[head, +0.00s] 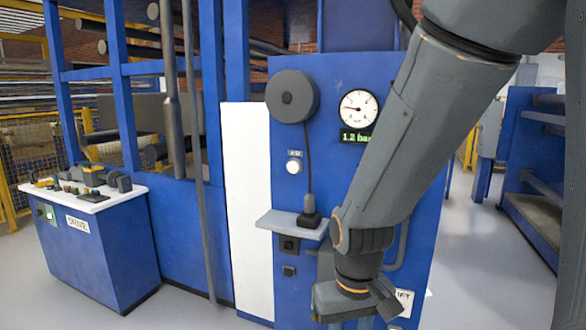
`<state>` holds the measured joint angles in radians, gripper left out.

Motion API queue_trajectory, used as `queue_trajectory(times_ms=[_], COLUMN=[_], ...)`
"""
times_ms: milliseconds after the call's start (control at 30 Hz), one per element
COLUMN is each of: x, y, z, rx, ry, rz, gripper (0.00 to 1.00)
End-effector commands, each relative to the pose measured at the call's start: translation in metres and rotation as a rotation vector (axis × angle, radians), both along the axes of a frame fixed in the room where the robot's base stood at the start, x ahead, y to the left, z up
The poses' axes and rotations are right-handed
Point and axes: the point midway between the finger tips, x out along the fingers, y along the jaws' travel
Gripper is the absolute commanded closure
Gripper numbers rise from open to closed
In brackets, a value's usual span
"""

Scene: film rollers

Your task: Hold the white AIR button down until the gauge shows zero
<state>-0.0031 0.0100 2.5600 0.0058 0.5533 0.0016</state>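The round gauge (359,108) is to the upper right of the button. Its red needle points left, and the green display (357,136) under it reads about 1.2 bar. My gripper (384,314) hangs low at the right, below the small shelf and well away from the button. Its fingers point down and are partly cut off by the lower frame edge, so their opening does not show.
A grey shelf (272,221) juts out below the button, with a black plug-like piece (310,219) on it. A cable runs up from it to a grey reel (292,97). A DRIVE console (105,240) stands at the left. Open floor lies at the right.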

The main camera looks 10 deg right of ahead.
Motion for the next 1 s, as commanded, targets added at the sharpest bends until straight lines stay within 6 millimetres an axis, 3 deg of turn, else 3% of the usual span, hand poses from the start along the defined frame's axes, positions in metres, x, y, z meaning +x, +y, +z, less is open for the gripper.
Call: queue_trajectory(times_ms=[267, 467, 1000], x=[0.0, 0.0, 0.0], y=[0.0, 0.0, 0.0], z=[0.0, 0.0, 0.0], rx=[0.0, 0.0, 0.0], ry=[0.0, 0.0, 0.0], rz=[0.0, 0.0, 0.0], gripper=[0.69, 0.99, 1.0])
